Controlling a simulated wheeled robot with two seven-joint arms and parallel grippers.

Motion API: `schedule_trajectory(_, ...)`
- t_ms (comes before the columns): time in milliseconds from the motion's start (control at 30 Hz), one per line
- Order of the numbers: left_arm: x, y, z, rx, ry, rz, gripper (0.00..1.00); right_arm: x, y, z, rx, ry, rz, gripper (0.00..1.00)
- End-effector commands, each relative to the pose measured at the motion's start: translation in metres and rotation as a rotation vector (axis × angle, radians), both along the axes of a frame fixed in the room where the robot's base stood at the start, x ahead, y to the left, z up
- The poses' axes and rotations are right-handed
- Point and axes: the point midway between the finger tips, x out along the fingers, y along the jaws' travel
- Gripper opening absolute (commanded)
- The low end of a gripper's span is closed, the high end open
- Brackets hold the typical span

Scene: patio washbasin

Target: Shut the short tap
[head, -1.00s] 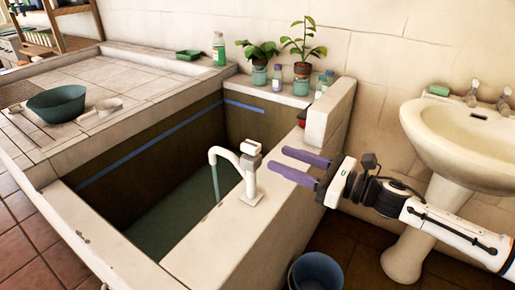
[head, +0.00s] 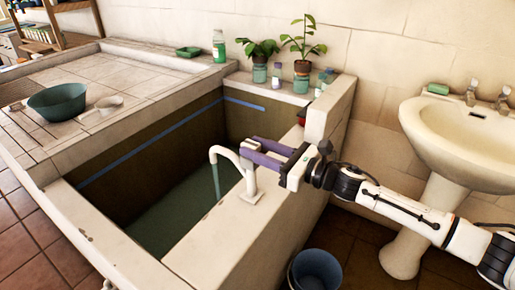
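The short tap (head: 249,180) is a white tap with a curved spout, standing on the rim of the sunken basin. A thin stream of water falls from its spout into the basin. My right gripper (head: 252,148) comes in from the right, with its two purple fingers at the top of the tap. The fingers are apart and cover the tap's head and handle, so I cannot tell whether they touch it. My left gripper is not in view.
A low wall end (head: 328,110) rises just behind my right gripper. Potted plants (head: 302,62) and bottles stand on the back ledge. A white washbasin (head: 455,130) is at the right. A blue bucket (head: 316,270) stands on the floor below. A green bowl (head: 57,103) sits on the tiled counter.

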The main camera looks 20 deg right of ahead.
Motion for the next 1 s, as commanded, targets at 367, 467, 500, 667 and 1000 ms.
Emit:
schedule_trajectory(367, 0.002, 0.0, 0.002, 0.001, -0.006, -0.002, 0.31, -0.001, 0.001, 0.0, 0.001, 0.0, -0.01, 0.03)
schedule_trajectory(467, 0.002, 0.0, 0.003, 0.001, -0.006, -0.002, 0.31, -0.002, 0.001, 0.0, 0.003, 0.001, -0.034, 0.03)
schedule_trajectory(500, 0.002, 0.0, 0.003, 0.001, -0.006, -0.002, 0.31, -0.002, 0.002, 0.0, 0.003, 0.0, -0.049, 0.03)
schedule_trajectory(667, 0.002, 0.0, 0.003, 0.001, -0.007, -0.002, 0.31, -0.003, 0.004, 0.0, 0.006, 0.001, -0.138, 0.03)
schedule_trajectory(1000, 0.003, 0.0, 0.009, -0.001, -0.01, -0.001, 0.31, -0.005, 0.011, 0.002, 0.009, 0.002, -0.44, 0.03)
